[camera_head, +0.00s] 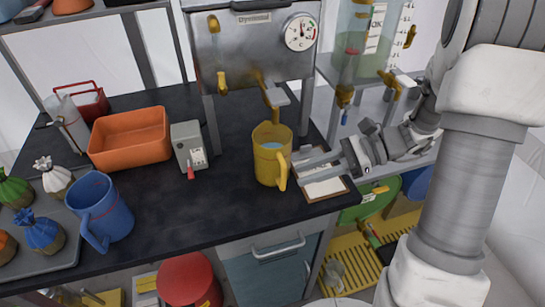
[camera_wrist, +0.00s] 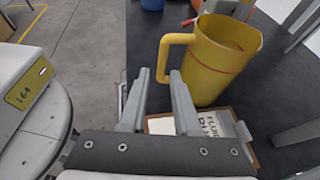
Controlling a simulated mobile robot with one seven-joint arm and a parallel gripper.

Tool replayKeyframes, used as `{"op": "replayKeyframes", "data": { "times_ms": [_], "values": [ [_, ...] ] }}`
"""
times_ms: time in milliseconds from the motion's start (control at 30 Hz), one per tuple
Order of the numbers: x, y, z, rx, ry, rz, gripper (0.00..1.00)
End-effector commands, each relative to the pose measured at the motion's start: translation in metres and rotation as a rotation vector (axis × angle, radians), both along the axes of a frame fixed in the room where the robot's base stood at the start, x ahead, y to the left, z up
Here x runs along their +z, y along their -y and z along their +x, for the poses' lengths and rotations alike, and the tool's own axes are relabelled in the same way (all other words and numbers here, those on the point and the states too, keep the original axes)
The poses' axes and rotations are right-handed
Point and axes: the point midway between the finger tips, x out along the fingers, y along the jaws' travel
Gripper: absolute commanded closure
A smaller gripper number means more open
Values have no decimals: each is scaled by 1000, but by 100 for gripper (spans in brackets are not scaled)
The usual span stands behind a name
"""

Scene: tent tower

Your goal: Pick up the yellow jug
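The yellow jug (camera_head: 270,155) stands upright on the dark worktop, below the metal dispenser, with bluish liquid visible inside. Its handle (camera_head: 283,172) faces the front right in the head view. In the wrist view the jug (camera_wrist: 210,62) is just beyond my fingers, with its handle on the left. My gripper (camera_wrist: 157,75) is open and empty, its two fingers apart and pointing toward the handle. In the head view my gripper (camera_head: 312,165) is right of the jug, over a clipboard (camera_head: 328,188). A small gap seems to separate the fingers from the jug.
A blue jug (camera_head: 103,212), an orange bin (camera_head: 130,140) and a grey box with a red lever (camera_head: 189,147) stand left of the yellow jug. The dispenser's tap (camera_head: 268,92) hangs behind and above it. The worktop's front middle is clear.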

Motion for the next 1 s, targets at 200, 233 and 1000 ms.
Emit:
{"op": "replayKeyframes", "data": {
  "times_ms": [200, 233, 1000],
  "values": [
    [-14, -32, -3, 2, -1, 0, 69],
    [-14, -34, -3, 2, -1, 0, 69],
    [-38, -84, -3, 0, 1, -1, 69]
  ]
}}
